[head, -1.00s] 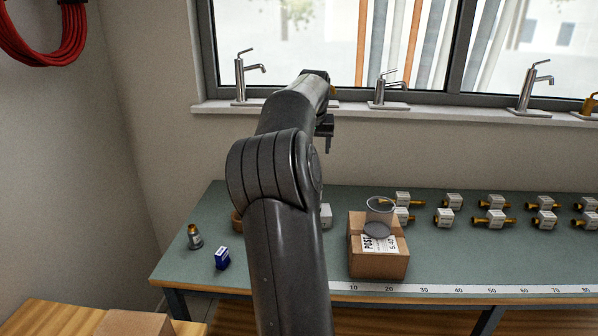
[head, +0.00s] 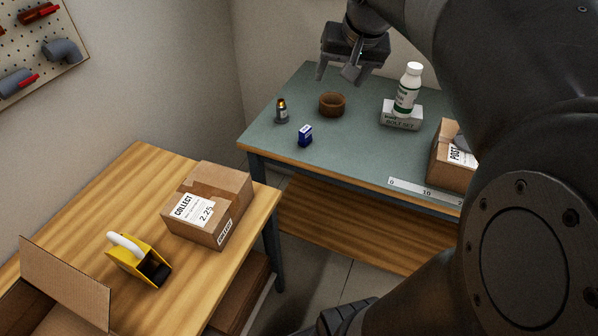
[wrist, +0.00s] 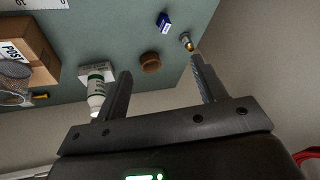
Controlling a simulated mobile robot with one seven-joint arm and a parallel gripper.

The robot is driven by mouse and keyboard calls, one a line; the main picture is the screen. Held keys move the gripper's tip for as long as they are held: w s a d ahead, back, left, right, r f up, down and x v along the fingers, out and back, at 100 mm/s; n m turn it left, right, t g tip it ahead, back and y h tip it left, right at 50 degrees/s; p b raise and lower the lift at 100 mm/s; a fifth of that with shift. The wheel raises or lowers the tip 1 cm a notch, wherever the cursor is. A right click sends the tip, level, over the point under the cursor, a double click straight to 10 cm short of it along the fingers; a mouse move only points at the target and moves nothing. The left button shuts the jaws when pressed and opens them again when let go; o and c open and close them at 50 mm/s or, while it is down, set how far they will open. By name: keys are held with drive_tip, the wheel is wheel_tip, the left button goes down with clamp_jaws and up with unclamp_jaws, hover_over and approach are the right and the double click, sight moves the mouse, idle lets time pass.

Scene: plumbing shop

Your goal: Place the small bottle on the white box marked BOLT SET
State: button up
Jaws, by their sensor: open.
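A white bottle with a green label (head: 408,90) stands upright on the white box marked BOLT SET (head: 401,121) on the green table in the head view. In the wrist view the bottle (wrist: 97,92) and the box (wrist: 92,71) are left of the left finger. My gripper (head: 337,72) is open and empty, up and left of the bottle and apart from it. In the wrist view my gripper's fingers (wrist: 161,70) are spread wide with nothing between them. A small dark bottle-like item with an amber top (head: 281,112) stands at the table's left end.
A brown round bowl (head: 332,104) and a small blue box (head: 305,136) are on the green table (head: 350,150). A POST carton (head: 450,170) is to the right, partly hidden by my arm. A COLLECT carton (head: 212,205) and yellow tape dispenser (head: 135,260) lie on the wooden table.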

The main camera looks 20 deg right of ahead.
drive_tip(key=s+a+f+n, duration=0.2)
drive_tip(key=s+a+f, duration=0.2)
drive_tip(key=s+a, duration=0.3)
drive_tip(key=s+a+f+n, duration=0.2)
drive_tip(key=s+a+f, duration=0.3)
drive_tip(key=s+a, duration=0.2)
drive_tip(key=shift+s+a, duration=0.4)
drive_tip(key=shift+s, duration=0.45)
